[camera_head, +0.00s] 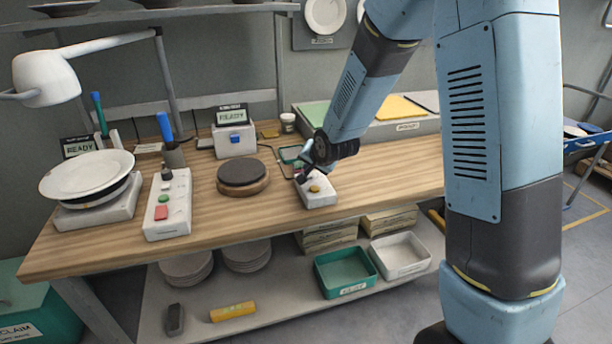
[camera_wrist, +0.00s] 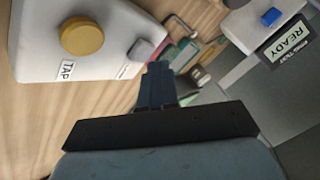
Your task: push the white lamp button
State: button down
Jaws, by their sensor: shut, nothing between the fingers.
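My gripper (camera_head: 302,175) is shut and empty, at the back left of a small white box (camera_head: 320,196) on the wooden table. In the wrist view its dark fingers (camera_wrist: 157,75) point past that box, which bears a round yellow button (camera_wrist: 82,36) labelled "TAP" and a small grey square button (camera_wrist: 140,49). I cannot tell whether the fingertips touch anything. A longer white control box (camera_head: 168,226) farther left has a black knob, a pale button (camera_head: 166,187), a green button and a red button (camera_head: 161,212). No label naming a lamp button is readable. A white desk lamp (camera_head: 45,77) hangs at the upper left.
A dark round disc (camera_head: 243,172) on a wooden base lies between the boxes. A box with a blue button (camera_head: 234,138) and a "READY" display stands behind. Bare wood lies in front of the disc.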

aim_at(310, 176)
jog(key=shift+r, duration=0.1)
jog(key=shift+r, duration=3)
